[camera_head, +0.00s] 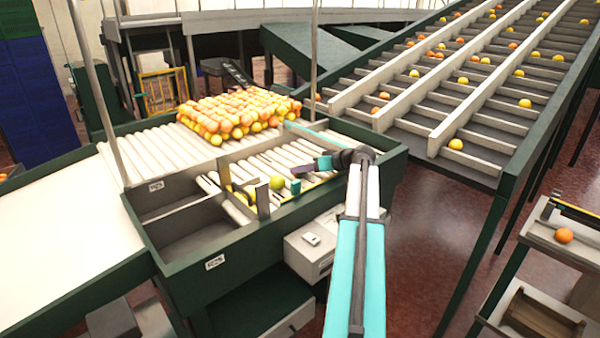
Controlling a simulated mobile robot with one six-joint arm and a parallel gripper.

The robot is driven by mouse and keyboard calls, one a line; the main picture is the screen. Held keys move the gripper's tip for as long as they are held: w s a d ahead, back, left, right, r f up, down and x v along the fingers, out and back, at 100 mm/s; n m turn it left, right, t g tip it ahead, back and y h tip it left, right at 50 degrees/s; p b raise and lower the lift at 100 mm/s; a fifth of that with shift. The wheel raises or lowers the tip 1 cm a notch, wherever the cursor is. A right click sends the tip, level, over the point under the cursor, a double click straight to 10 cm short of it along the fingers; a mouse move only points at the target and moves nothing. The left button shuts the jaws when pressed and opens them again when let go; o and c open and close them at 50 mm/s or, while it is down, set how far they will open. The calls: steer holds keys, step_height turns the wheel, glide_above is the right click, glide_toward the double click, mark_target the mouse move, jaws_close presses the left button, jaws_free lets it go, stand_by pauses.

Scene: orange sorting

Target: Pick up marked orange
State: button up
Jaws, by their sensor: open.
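A single yellow-green fruit (277,182) sits on the white rollers (290,158) of the sorting bin, near its front wall. A mark on it is too small to make out. My gripper (297,178) is at the end of my turquoise and grey arm, just right of this fruit and apart from it. It looks open and empty, though its fingers are small and partly hard to separate from the bin wall. Another yellow shape (240,194) lies left of the fruit, partly hidden by an upright divider.
A large pile of oranges (235,112) lies on the rollers behind the bin. Two empty compartments (185,215) are at the bin's left. A sloped conveyor (470,85) with scattered oranges rises at right. One orange (564,236) sits on a side rack.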

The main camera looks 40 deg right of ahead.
steer(key=c, duration=0.7)
steer(key=shift+r, duration=0.2)
step_height(320, 180, up, 8)
steer(key=b, duration=0.3)
steer(key=shift+r, duration=0.85)
